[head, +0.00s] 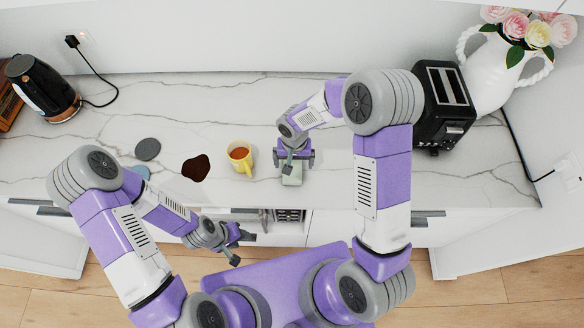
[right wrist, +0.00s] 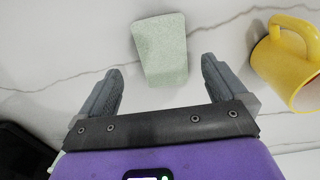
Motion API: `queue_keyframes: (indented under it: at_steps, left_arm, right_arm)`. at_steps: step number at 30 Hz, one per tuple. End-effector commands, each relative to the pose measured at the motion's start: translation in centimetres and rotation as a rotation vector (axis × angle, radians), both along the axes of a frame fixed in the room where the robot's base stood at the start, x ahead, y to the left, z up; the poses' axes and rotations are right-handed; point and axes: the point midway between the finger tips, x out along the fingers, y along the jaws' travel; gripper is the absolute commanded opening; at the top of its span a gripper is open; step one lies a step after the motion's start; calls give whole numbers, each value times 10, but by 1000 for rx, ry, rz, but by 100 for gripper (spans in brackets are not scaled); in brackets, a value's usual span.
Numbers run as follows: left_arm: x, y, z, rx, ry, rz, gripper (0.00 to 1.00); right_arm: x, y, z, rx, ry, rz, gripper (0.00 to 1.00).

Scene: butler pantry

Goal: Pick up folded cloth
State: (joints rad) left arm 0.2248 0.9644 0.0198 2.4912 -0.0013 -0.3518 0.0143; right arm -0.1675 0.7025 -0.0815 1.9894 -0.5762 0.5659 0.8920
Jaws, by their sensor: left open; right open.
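The folded cloth (right wrist: 160,48) is a pale green, rough-textured block lying flat on the marble counter. In the head view the cloth (head: 292,178) is near the counter's front edge, partly hidden under my right gripper (head: 294,160). In the right wrist view my right gripper (right wrist: 161,82) is open and empty. The cloth lies beyond and between its two fingers, with neither seen touching it. My left gripper (head: 238,248) is open and empty, in front of the counter and below its edge.
A yellow mug (head: 240,157) of brown liquid stands left of the cloth, close to my right gripper. A dark brown spill (head: 196,168), a grey disc (head: 148,149) and a kettle (head: 43,87) are further left. A black toaster (head: 444,104) and flower vase (head: 490,72) are right.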

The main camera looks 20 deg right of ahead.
Motion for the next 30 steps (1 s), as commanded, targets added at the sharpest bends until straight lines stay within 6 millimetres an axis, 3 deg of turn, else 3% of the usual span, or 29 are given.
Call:
queue_keyframes:
  at_steps: [9,17,27,30]
  left_arm:
    - [0,0,3,0,-1,0,43]
    - [0,0,3,0,-1,0,43]
    - [0,0,3,0,-1,0,43]
    - [0,0,3,0,-1,0,43]
  right_arm:
    - [1,3,-41,1,2,0,99]
    - [2,3,-42,1,-1,0,99]
    - [2,3,-42,1,0,0,47]
    - [2,4,-42,1,0,0,39]
